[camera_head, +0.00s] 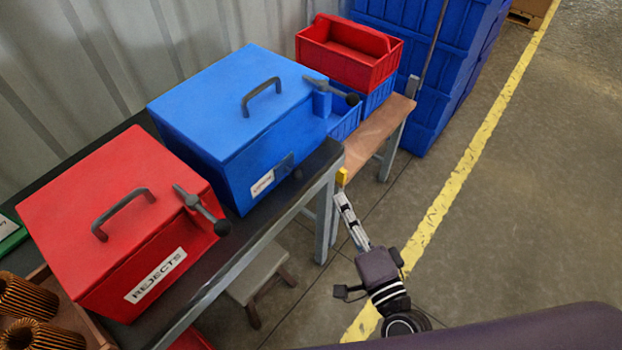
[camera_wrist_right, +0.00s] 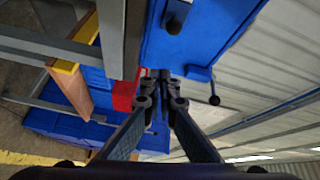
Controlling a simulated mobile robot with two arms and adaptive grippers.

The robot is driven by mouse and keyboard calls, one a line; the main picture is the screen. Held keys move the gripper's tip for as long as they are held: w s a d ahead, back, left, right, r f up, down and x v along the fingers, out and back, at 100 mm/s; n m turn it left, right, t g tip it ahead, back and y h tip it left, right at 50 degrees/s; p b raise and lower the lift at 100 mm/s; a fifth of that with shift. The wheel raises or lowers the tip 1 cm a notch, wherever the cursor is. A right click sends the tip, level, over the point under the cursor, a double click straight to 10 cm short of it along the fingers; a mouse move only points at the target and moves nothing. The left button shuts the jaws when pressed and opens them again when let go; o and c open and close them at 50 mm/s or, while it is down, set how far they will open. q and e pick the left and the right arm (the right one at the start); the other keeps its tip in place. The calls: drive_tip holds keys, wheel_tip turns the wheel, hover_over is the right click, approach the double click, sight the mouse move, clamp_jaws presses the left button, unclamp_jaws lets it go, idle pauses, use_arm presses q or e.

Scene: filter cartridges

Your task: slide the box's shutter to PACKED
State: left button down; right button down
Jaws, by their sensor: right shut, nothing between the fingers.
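The blue box (camera_head: 225,120) stands on the dark bench with its lid down and a grey handle on top. Its front has a small white label (camera_head: 262,183), too small to read. Beside the label is a darker blue piece (camera_head: 284,162) with a dark knob (camera_head: 297,174); I cannot tell for sure that this is the shutter. My right gripper (camera_head: 341,194) is shut and empty, in front of the bench's right end and apart from the box. The wrist view shows its closed fingertips (camera_wrist_right: 161,76), with the blue box (camera_wrist_right: 205,35) beyond. My left gripper is out of view.
A red box (camera_head: 120,215) labelled REJECTS stands left of the blue one. Lever clamps (camera_head: 335,90) jut from both boxes. Pleated cartridges (camera_head: 25,295) lie at lower left. The floor at right is clear.

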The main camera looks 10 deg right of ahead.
sight(292, 172)
drive_tip(key=shift+r+m, duration=0.3)
drive_tip(key=shift+r, duration=0.55)
drive_tip(key=p+x, duration=0.2)
drive_tip(key=x, duration=0.8)
drive_tip(key=shift+s+a+f, duration=0.15)
drive_tip(key=shift+s+a, duration=0.4)
drive_tip(key=shift+a, duration=0.25)
drive_tip(key=shift+s+a+f, duration=0.2)
drive_tip(key=shift+s+a, duration=0.35)
drive_tip(key=shift+a, duration=0.25)
